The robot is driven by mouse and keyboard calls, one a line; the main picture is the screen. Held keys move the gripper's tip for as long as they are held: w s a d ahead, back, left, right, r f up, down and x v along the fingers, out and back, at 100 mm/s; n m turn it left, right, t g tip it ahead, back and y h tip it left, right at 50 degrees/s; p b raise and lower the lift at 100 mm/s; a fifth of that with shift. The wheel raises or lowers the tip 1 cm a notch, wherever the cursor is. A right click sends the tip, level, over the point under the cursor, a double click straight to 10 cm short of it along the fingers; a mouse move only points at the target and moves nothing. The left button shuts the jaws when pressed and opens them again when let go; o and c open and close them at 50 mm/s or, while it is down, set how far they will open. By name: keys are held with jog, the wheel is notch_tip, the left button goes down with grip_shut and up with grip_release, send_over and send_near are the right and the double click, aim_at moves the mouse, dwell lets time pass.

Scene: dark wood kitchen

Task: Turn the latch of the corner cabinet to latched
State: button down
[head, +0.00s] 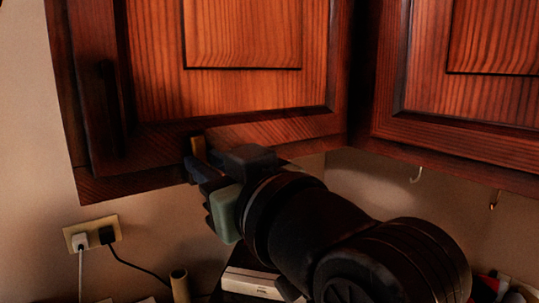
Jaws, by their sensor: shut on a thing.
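The dark reddish wood cabinet (230,95) fills the upper left; I take it as the corner cabinet, and its door looks closed.
A second wood cabinet (460,110) hangs at the right, with hooks (416,175) below it. A wall socket (92,233) with two plugs is at lower left. A white box (252,283) and a small tan cylinder (180,285) stand below my arm.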

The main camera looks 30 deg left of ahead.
jog(key=shift+w+m, duration=0.1)
jog(key=shift+m, duration=0.5)
jog(key=c, duration=0.8)
grip_release()
jog(key=b+v, duration=0.4)
jog(key=v, duration=0.9)
